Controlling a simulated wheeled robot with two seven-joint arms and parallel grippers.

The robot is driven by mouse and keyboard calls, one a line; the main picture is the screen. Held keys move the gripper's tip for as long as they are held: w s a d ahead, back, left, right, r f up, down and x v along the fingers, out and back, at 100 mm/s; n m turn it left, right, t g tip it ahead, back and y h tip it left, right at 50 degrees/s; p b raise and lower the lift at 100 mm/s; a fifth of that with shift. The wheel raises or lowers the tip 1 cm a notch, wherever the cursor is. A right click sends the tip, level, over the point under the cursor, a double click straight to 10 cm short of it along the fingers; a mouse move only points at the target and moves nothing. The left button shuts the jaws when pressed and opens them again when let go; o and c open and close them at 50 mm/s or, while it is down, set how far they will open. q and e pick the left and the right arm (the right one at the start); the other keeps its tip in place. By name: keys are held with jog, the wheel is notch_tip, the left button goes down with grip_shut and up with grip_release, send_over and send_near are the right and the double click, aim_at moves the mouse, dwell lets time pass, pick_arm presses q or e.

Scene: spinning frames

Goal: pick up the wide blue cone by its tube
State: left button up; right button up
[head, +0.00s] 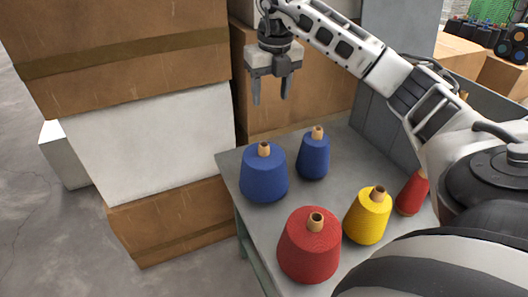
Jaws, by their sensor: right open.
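The wide blue cone (264,178) stands upright near the far left corner of the table, with its tan tube (264,149) sticking out of the top. A slimmer blue cone (313,158) stands just to its right, also with a tan tube. My right gripper (271,92) hangs above the far end of the table with its fingers pointing down. It is open and empty, apart from the cones and higher in the picture than the wide blue cone. My left gripper is not in view.
A wide red cone (309,247), a yellow cone (367,216) and a narrower red cone (412,193) stand on the grey table (232,165). Stacked cardboard boxes (130,60) and a white box (150,143) stand left of the table. A grey panel (385,130) edges its right side.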

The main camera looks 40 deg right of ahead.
send_over(264, 144)
jog(key=s, duration=0.1)
notch_tip(264, 144, down, 9)
jog(key=shift+d+f, duration=0.1)
jog(key=shift+f, duration=0.05)
jog(key=shift+w+a+f+p, duration=0.15)
jog(key=shift+f+p, duration=0.25)
jog(key=shift+f, duration=1)
jog(key=shift+w+a+f+p, duration=0.15)
jog(key=shift+f+p, duration=0.25)
jog(key=shift+f, duration=1)
jog(key=shift+d, duration=0.1)
grip_shut()
jog(key=shift+r, duration=0.1)
jog(key=shift+w+r, duration=0.1)
jog(key=shift+w, duration=0.05)
